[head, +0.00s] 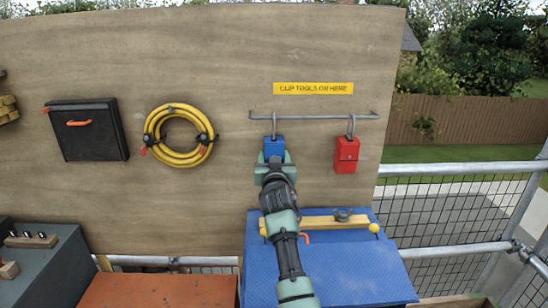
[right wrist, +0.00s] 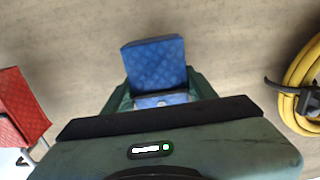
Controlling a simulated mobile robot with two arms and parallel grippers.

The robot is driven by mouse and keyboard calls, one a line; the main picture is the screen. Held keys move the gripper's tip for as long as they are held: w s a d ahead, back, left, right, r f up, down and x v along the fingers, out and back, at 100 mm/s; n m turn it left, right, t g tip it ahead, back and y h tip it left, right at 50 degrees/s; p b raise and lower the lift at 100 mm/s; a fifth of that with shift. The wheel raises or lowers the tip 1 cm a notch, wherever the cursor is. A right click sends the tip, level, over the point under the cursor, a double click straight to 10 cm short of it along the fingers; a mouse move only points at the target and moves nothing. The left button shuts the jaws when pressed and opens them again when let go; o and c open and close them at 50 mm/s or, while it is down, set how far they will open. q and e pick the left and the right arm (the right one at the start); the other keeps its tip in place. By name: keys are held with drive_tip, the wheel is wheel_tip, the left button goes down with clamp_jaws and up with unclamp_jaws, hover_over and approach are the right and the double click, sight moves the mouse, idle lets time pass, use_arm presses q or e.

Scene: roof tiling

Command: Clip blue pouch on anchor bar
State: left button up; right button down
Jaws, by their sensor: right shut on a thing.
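The blue pouch (head: 274,146) is upright just under the left part of the grey anchor bar (head: 315,116) on the wooden board. A grey clip (head: 274,126) rises from its top and meets the bar; I cannot tell whether it is closed around it. My right gripper (head: 274,160) comes up from below and is shut on the pouch's lower part. In the right wrist view the blue pouch (right wrist: 155,64) sits between the fingers (right wrist: 158,98), and its clip is not visible. My left gripper is not in view.
A red pouch (head: 346,154) hangs by its clip on the bar's right part; it also shows in the right wrist view (right wrist: 20,105). A yellow sign (head: 313,88) is above the bar. A yellow hose coil (head: 180,135) and black box (head: 87,130) are left. A blue chest (head: 345,265) stands below.

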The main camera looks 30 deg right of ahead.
drive_tip(key=shift+r, duration=0.1)
drive_tip(key=shift+c, duration=2)
unclamp_jaws()
drive_tip(key=shift+s+a+f, duration=0.15)
drive_tip(key=shift+s+f, duration=0.05)
drive_tip(key=shift+s, duration=0.05)
drive_tip(key=b+v, duration=0.1)
drive_tip(key=v, duration=0.6)
drive_tip(key=shift+a+b, duration=0.15)
drive_tip(key=shift+b, duration=0.25)
drive_tip(key=shift+s+r, duration=0.1)
drive_tip(key=shift+s, duration=0.05)
